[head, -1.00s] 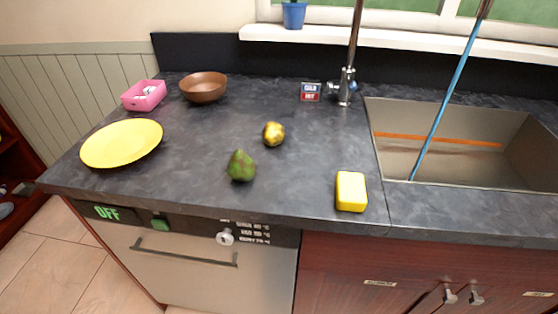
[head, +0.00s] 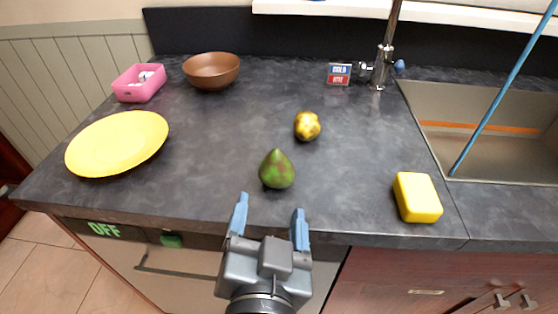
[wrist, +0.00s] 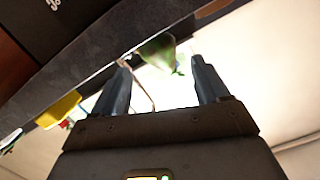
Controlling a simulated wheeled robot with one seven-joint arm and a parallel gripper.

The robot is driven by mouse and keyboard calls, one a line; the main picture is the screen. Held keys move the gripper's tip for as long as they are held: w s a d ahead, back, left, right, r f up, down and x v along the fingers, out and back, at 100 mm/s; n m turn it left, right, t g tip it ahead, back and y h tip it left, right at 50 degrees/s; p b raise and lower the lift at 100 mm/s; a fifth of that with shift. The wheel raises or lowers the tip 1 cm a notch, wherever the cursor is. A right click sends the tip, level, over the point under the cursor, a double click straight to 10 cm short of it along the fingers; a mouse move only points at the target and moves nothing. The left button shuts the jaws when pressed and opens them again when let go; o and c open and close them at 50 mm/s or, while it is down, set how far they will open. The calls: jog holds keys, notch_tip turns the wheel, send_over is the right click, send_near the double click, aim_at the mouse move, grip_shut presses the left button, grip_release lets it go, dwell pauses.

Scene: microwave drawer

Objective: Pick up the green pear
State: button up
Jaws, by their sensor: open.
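The green pear (head: 277,169) stands upright on the dark countertop (head: 215,135), near its front edge. It has reddish-brown patches. My gripper (head: 270,212) is open and empty, with its two blue fingers apart just in front of the pear in the head view. The pear is not between the fingers. In the wrist view the pear (wrist: 159,52) shows beyond the open fingers (wrist: 163,72), partly in glare.
A yellow spotted fruit (head: 307,126) lies behind the pear. A yellow sponge (head: 417,197) lies to the right, before the sink (head: 480,150). A yellow plate (head: 118,142), pink box (head: 139,83) and brown bowl (head: 211,71) stand left. Counter around the pear is clear.

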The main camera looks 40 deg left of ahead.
aim_at(277, 181)
jog(key=shift+w+a+r, duration=0.1)
jog(key=shift+w+a, duration=0.05)
jog(key=shift+w, duration=0.05)
jog(key=p+x, duration=0.1)
jog(key=x, duration=0.6)
jog(key=shift+w+r, duration=0.1)
jog(key=shift+w, duration=0.25)
jog(key=c, duration=0.9)
